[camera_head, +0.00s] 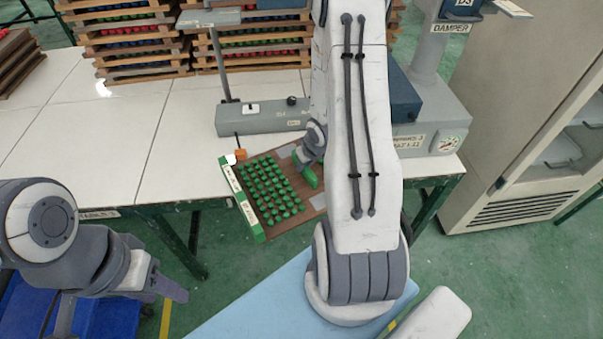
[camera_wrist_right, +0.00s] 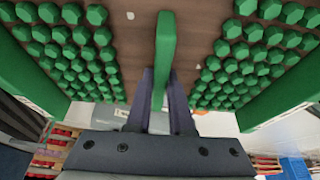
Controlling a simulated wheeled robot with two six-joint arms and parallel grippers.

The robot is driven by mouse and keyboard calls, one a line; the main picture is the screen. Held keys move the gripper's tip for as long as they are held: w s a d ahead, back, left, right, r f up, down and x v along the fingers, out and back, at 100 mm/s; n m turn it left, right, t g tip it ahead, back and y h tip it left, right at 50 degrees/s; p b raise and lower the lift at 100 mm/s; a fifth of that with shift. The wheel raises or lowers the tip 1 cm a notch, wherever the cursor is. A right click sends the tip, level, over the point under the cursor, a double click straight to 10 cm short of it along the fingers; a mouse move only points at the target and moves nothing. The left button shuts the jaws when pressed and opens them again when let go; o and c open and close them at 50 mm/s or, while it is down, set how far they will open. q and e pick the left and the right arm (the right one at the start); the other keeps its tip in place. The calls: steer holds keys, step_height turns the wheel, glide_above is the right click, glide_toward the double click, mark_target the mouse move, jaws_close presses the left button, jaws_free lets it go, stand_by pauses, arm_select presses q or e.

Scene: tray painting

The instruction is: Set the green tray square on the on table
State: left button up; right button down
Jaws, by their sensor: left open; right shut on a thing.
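The green tray (camera_head: 297,219) is a brown board with green end walls, rows of green pieces and a green handle (camera_head: 309,177) in the middle. It sits askew across the front edge of the white table (camera_head: 110,125), its near part beyond the edge. I cannot tell whether it touches the table. My right gripper (camera_head: 308,160) is shut on the handle; the right wrist view shows the fingers (camera_wrist_right: 162,88) around the handle (camera_wrist_right: 165,45). My right arm hides the tray's right end. My left gripper (camera_head: 172,290) is open and empty at the lower left, apart from the tray.
A grey stand (camera_head: 262,119) with an upright rod is just behind the tray. A damper machine (camera_head: 435,110) stands to the right. Stacked trays (camera_head: 125,40) fill the back. The table's left part is clear. A beige cabinet (camera_head: 520,120) stands at the far right.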

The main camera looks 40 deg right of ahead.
mark_target(309, 169)
steer(key=w+f, duration=0.1)
steer(key=w+d, duration=0.1)
steer(key=shift+w+f, duration=0.35)
steer(key=shift+f, duration=0.05)
step_height(309, 169, down, 4)
steer(key=b, duration=0.4)
steer(key=shift+r, duration=0.1)
steer(key=c, duration=0.8)
jaws_free()
steer(key=shift+f, duration=0.2)
steer(key=shift+r, duration=0.25)
steer(key=p+v, duration=0.5)
steer(key=v, duration=0.7)
steer(key=shift+s+a+f, duration=0.1)
steer(key=shift+a, duration=0.05)
